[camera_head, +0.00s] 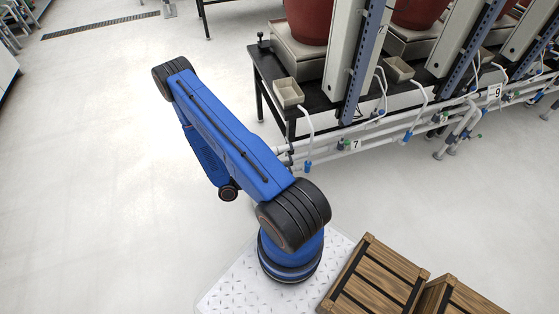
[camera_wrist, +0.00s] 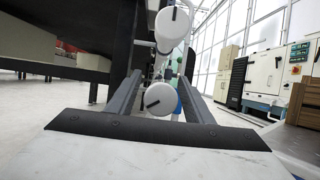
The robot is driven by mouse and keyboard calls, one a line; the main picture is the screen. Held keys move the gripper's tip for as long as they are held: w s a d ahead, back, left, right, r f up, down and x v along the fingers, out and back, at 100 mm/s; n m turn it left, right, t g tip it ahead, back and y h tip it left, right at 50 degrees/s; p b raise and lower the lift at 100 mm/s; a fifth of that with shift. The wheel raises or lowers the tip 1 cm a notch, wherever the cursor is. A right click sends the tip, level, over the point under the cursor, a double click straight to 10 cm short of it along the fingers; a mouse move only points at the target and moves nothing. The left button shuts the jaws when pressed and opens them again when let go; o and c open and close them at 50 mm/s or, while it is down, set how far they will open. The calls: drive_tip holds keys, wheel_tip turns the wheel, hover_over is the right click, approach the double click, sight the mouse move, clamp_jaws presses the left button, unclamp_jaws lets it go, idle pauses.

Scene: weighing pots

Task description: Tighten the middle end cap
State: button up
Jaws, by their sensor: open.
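In the wrist view, two round white end caps with dark slots face me. The upper end cap (camera_wrist: 172,25) is near the top, above the fingers. The lower end cap (camera_wrist: 160,99) sits between the two fingers of my gripper (camera_wrist: 160,80). I cannot tell which of them is the middle one; any cap further down is hidden by my gripper body. The gripper is open, with a finger on each side of the lower cap, and I see no clear contact. In the head view, the white pipes (camera_head: 372,141) run along the bench front; my blue arm hides my gripper there.
A black bench (camera_head: 262,75) carries red pots (camera_head: 309,20) on scales, grey uprights and small beige trays (camera_head: 288,93). Thin white hoses drop to the pipes. Wooden crates (camera_head: 375,278) are beside my arm base. The floor at left is clear.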

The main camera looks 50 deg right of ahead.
drive_tip(key=shift+c, duration=0.6)
drive_tip(key=c, duration=0.9)
